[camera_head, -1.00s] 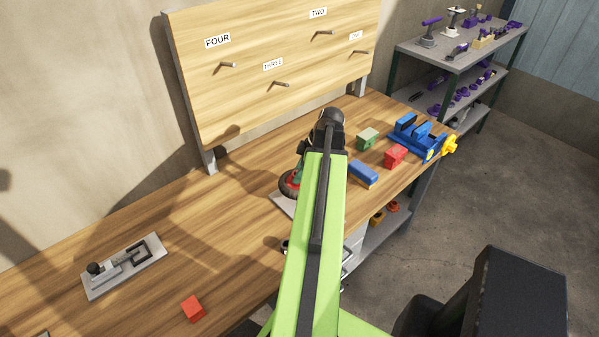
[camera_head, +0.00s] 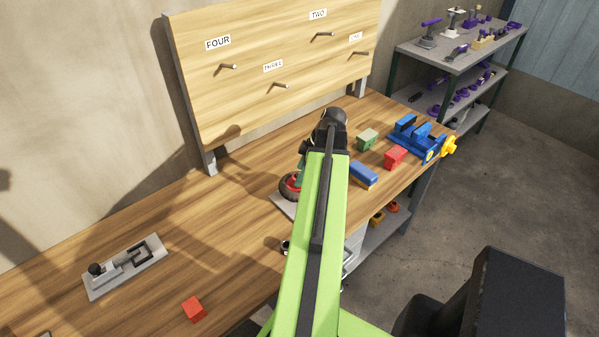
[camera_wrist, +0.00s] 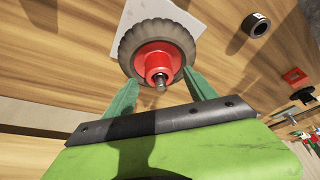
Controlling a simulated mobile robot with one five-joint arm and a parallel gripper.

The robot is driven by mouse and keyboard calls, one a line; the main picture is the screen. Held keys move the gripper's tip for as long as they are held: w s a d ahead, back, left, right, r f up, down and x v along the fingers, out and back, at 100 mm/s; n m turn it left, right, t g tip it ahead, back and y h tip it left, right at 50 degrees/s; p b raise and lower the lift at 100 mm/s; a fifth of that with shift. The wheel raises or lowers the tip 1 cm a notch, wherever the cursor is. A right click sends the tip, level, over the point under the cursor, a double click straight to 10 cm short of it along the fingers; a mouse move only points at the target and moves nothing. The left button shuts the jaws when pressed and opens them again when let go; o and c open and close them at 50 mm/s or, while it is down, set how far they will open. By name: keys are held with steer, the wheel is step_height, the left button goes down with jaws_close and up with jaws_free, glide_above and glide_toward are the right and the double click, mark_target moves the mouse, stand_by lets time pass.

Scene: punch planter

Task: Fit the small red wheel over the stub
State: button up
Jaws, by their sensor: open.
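The small red wheel (camera_wrist: 151,60), a red hub inside a dark grey tyre, sits over a pale plate (camera_wrist: 135,12) on the bench. A grey metal stub (camera_wrist: 160,82) shows at the middle of the hub, with the hub around it. In the head view the wheel (camera_head: 291,187) is partly hidden behind my arm. My gripper (camera_wrist: 161,79) is open, its green fingers on either side of the hub; I cannot tell whether they touch it. In the head view my gripper (camera_head: 301,175) is mostly hidden, close above the wheel.
Blue (camera_head: 363,174), red (camera_head: 396,157) and green (camera_head: 367,139) blocks and a blue vise (camera_head: 415,138) stand at the right. A pegboard (camera_head: 270,70) rises behind. A toggle clamp (camera_head: 125,267) and a red block (camera_head: 193,309) lie left. A dark ring (camera_wrist: 255,25) lies near the wheel.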

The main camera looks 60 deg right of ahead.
steer(key=p+v, duration=1.3)
steer(key=v, duration=0.3)
